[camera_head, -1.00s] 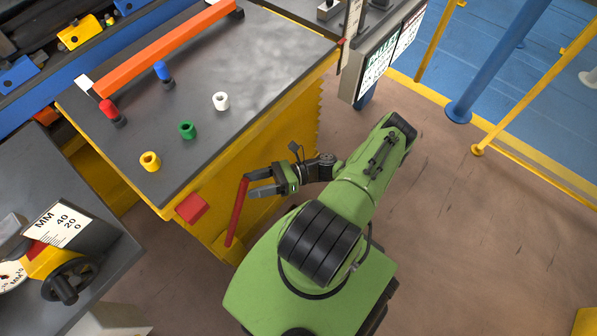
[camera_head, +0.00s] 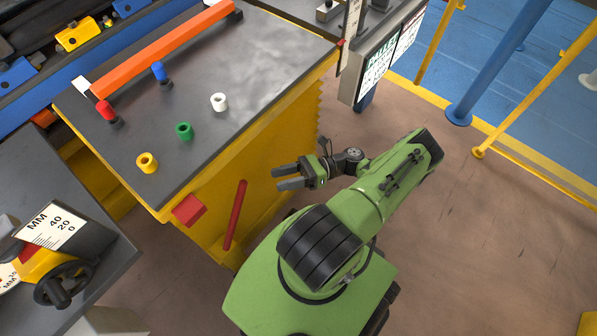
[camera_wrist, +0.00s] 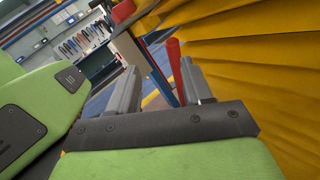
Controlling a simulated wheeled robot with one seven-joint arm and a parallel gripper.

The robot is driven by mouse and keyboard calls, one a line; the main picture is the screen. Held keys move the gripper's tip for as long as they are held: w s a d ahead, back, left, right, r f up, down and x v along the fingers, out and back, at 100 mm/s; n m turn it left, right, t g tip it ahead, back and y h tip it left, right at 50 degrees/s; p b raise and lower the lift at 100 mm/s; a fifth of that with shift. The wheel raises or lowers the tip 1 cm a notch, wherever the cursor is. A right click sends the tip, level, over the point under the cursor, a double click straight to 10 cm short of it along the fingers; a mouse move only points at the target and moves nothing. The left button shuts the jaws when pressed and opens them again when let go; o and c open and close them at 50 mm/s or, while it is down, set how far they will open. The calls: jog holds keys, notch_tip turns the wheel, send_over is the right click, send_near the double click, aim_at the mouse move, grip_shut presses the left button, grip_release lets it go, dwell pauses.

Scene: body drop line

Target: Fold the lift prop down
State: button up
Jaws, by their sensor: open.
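The lift prop appears to be the red bar (camera_head: 235,216) on the side of the yellow lift table (camera_head: 205,236). It stands nearly upright, leaning slightly, with its upper end to the right in the head view. My gripper (camera_head: 277,179) is open and empty, to the right of the bar's upper end and apart from it. In the wrist view, the red bar (camera_wrist: 174,62) shows beyond and between the fingers of my gripper (camera_wrist: 158,82), nearer the right finger. Its lower part is hidden there by my gripper.
A red block (camera_head: 188,210) sits on the table's side, left of the bar. The dark top carries coloured knobs (camera_head: 184,130) and an orange bar (camera_head: 165,48). A handwheel unit (camera_head: 62,280) stands at lower left. Brown floor (camera_head: 480,240) is open to the right.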

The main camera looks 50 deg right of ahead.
jog(key=shift+r+v, duration=0.1)
jog(key=shift+v, duration=0.9)
jog(key=shift+r+v, duration=0.15)
jog(key=shift+v, duration=0.85)
